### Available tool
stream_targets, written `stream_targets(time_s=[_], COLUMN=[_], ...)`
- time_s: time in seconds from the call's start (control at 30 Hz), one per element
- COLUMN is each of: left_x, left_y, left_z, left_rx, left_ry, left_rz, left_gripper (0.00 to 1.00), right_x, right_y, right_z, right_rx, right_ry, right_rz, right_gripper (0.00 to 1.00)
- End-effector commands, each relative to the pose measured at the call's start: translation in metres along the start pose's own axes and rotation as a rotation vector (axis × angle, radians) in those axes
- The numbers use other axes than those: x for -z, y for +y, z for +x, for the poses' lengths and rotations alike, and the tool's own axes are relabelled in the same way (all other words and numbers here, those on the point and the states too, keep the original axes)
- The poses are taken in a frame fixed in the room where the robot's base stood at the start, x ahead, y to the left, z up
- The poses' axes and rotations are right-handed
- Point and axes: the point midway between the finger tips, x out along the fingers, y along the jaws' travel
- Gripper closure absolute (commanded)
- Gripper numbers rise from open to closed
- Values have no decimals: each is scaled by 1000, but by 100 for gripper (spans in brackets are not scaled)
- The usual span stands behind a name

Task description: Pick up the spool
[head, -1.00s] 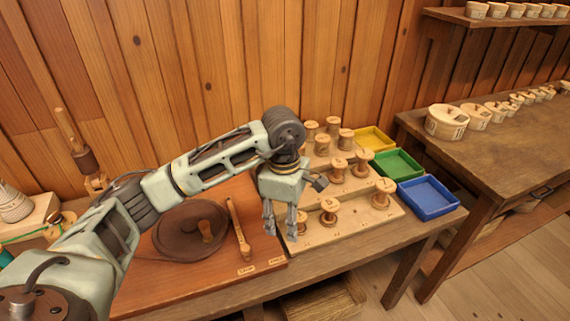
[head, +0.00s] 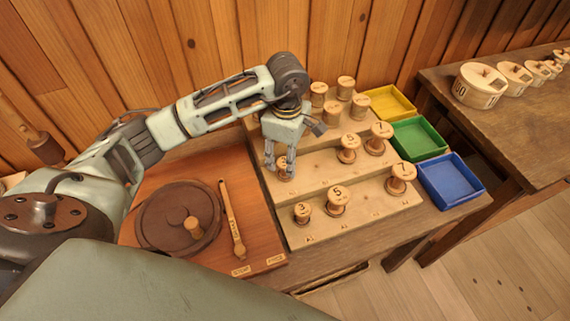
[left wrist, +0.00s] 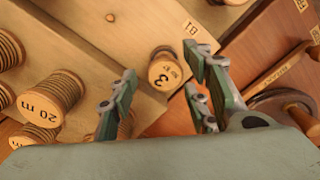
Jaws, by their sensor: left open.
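My left gripper (head: 280,170) is open, pointing down at the left end of the middle step of a wooden rack (head: 318,170). A small wooden spool (head: 286,172) stands there, partly hidden by the fingers in the head view. The left wrist view shows this spool (left wrist: 165,71) end-on, marked 3, beside a B1 label. It lies beyond the gap between the open fingertips (left wrist: 160,85), and I cannot tell whether they touch it. Other spools stand on the same step (head: 348,149), the front step (head: 337,201) and the back step (head: 333,112). My right gripper is not in view.
Yellow (head: 390,103), green (head: 418,140) and blue (head: 451,181) trays stand right of the rack. A dark round disc (head: 165,220) with a wooden knob and a wooden handle (head: 232,220) lie left of it. A second table (head: 530,125) holds round boxes.

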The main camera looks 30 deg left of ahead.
Motion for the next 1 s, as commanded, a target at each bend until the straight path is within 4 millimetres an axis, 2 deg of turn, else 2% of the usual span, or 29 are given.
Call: stream_targets(time_s=[0.03, 0.2, 0.3, 0.47, 0.87, 1.0], left_x=[0, 0, 0, 0, 0, 0], left_y=[-3, -1, -1, 0, 0, 0], left_z=[5, 26, 29, 30, 29, 29], left_rx=[7, 2, 1, 0, 0, 0], left_ry=[0, 0, 0, 0, 0, 0], left_rz=[0, 0, 1, 1, 0, 0], left_gripper=[56, 56, 56, 56, 91, 93], right_x=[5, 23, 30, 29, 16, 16], right_y=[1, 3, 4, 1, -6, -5], right_z=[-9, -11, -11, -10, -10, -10], right_rx=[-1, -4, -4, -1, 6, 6], right_ry=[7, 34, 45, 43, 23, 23], right_rz=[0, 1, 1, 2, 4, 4], right_gripper=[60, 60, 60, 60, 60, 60])
